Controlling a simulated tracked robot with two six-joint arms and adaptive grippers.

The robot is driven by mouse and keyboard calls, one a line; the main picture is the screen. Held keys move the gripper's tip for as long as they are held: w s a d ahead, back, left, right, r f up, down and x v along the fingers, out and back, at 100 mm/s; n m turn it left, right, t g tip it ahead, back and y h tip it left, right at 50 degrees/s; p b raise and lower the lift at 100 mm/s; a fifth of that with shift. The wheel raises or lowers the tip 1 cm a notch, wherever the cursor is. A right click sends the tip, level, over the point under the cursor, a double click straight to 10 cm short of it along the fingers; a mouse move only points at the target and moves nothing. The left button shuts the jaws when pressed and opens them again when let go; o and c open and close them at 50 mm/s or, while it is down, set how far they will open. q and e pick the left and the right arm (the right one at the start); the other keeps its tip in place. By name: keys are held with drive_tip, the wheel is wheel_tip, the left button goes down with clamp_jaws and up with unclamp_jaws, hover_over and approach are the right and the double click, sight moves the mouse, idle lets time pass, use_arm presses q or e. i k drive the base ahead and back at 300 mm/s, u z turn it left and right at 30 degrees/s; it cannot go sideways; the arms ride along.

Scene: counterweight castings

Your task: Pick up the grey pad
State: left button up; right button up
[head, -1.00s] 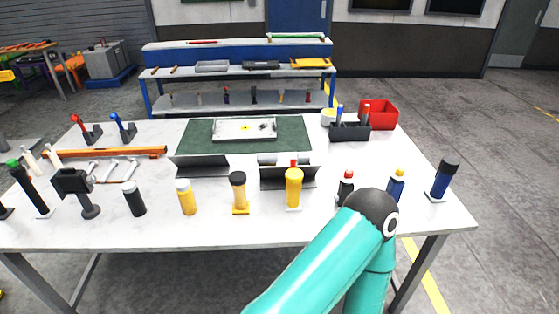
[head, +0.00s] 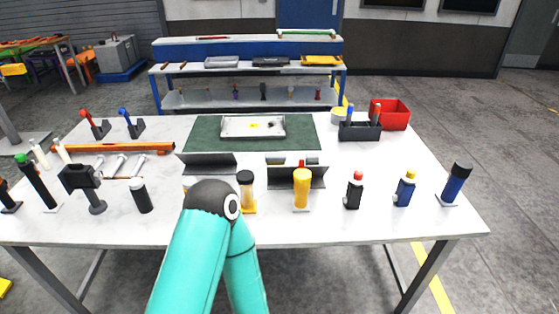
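I cannot make out for certain which thing is the grey pad. A pale metal tray (head: 231,133) lies on the green mat (head: 302,133) at the back middle of the table, with small yellow and dark spots in it. A teal arm link of mine with a dark elbow rises from the bottom, left of centre. It hides part of the table's front and what stands behind it. Neither gripper shows, so I cannot see what they hold.
Two dark angled holders (head: 207,160) stand before the mat. Several bottles line the white table's (head: 330,228) front, including a yellow one (head: 302,190) and a blue one (head: 457,184). A black caddy (head: 359,132) and a red bin (head: 391,114) stand back right. An orange bar (head: 112,148) lies left.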

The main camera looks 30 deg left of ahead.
sight(311, 159)
drive_tip(key=u, duration=0.1)
drive_tip(key=i, duration=1)
drive_tip(key=u, duration=0.05)
